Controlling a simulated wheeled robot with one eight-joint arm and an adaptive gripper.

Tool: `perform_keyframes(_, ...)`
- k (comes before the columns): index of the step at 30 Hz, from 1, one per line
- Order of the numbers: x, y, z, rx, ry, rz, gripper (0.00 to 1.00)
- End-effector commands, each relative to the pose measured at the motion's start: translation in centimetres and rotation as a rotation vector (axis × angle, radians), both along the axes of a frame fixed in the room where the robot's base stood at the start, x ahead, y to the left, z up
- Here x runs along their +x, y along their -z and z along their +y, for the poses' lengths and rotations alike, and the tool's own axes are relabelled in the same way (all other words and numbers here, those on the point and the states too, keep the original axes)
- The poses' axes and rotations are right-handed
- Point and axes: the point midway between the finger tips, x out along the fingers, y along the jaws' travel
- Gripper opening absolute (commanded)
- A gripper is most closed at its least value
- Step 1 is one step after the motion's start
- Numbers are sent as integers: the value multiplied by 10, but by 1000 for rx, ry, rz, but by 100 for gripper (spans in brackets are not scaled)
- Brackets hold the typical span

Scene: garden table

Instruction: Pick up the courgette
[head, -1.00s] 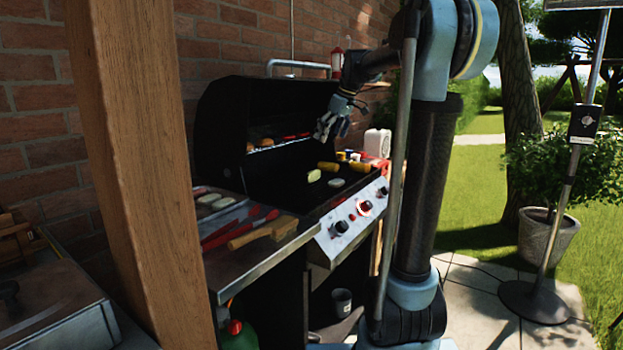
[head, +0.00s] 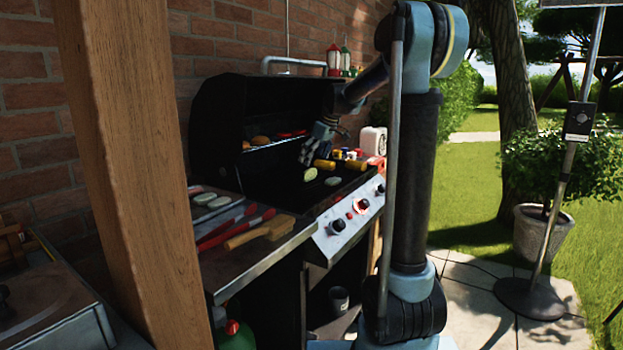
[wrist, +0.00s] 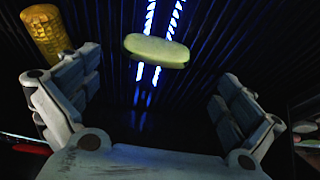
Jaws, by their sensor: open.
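A pale green courgette slice (wrist: 157,50) lies on the dark grill grate in the wrist view. It is ahead of my gripper (wrist: 157,80), roughly midway between the fingers and apart from them. The fingers are spread open with nothing between them. In the head view my gripper (head: 306,153) hangs low over the back of the grill, pointing down. A pale green slice (head: 310,174) lies just below it, and another pale round slice (head: 333,181) lies to its right. I cannot tell for certain which of these the wrist view shows.
Corn pieces (head: 324,164) lie close to my gripper; one yellow piece (wrist: 46,32) is beside the left finger. The open grill lid (head: 218,125) and a raised rack with food (head: 275,141) stand close by. Tongs and a brush (head: 258,231) lie on the side shelf.

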Motion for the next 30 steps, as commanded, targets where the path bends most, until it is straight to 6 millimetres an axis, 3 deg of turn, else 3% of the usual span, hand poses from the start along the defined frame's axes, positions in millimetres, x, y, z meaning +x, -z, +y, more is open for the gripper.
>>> perform_keyframes(5, 2, 9, 2, 0, 0, 0, 100)
perform_keyframes(16, 13, 51, 8, 0, 1, 0, 100)
perform_keyframes(25, 14, 55, 8, 0, 4, -1, 100)
perform_keyframes(26, 14, 55, 8, 0, 4, -1, 98)
perform_keyframes(30, 14, 55, 8, 0, 4, -1, 66)
